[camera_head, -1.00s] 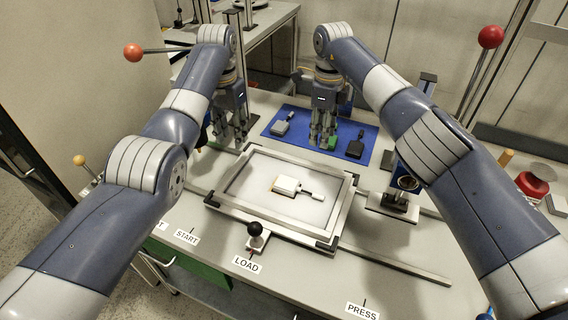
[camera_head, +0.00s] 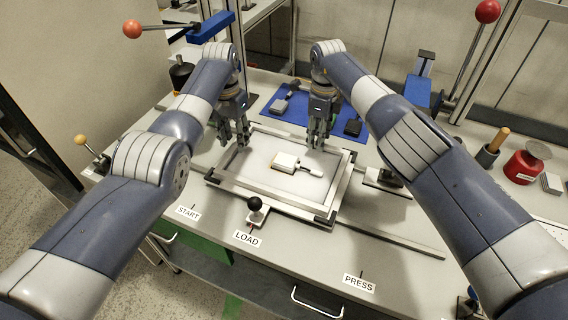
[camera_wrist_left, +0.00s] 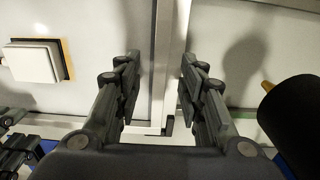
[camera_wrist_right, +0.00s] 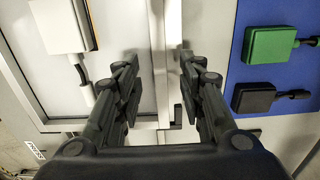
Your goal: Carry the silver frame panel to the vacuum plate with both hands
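The silver frame panel (camera_head: 335,195), a metal rectangle with black corners, lies flat on the bench around a pale surface with a white paddle-like piece (camera_head: 285,161). I cannot tell which part is the vacuum plate. My left gripper (camera_head: 234,143) is at the frame's back left and my right gripper (camera_head: 320,145) is towards its back right. In the left wrist view, the open fingers (camera_wrist_left: 160,80) have a frame rail (camera_wrist_left: 170,60) between them, with gaps on both sides. In the right wrist view, the open fingers (camera_wrist_right: 160,80) likewise stand either side of a rail (camera_wrist_right: 172,60).
A blue mat (camera_head: 297,108) with black, grey and green paddle-like pieces lies behind the frame. A black-knobbed lever (camera_head: 255,204) stands at its front. A blue-columned device (camera_head: 418,90) and a red round object (camera_head: 523,167) stand to the right. The front bench strip is mostly clear.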

